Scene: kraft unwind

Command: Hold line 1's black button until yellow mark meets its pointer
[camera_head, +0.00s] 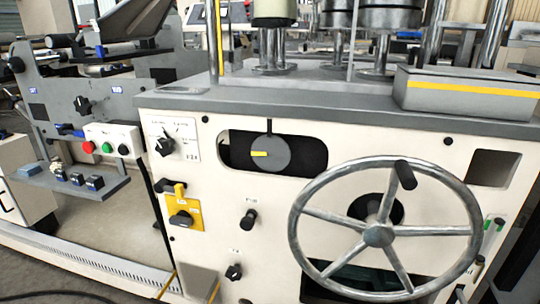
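A white button box (108,138) on the left machine carries a red button (88,147), a green button (107,148) and a black button (123,150). I cannot read a line number on it. In a dark slot of the cream cabinet sits a grey disc (272,157) with a yellow mark (259,154). The mark lies on the disc's left side. A thin black pointer (269,126) stands at the top of the disc, apart from the mark. Neither gripper is in view, and nothing touches the black button.
A large spoked handwheel (378,236) stands out in front of the cabinet (230,215) at right. A black rotary knob (165,146) and a yellow switch plate (184,212) are left of the slot. A shelf (75,187) with small dark items juts out below the button box.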

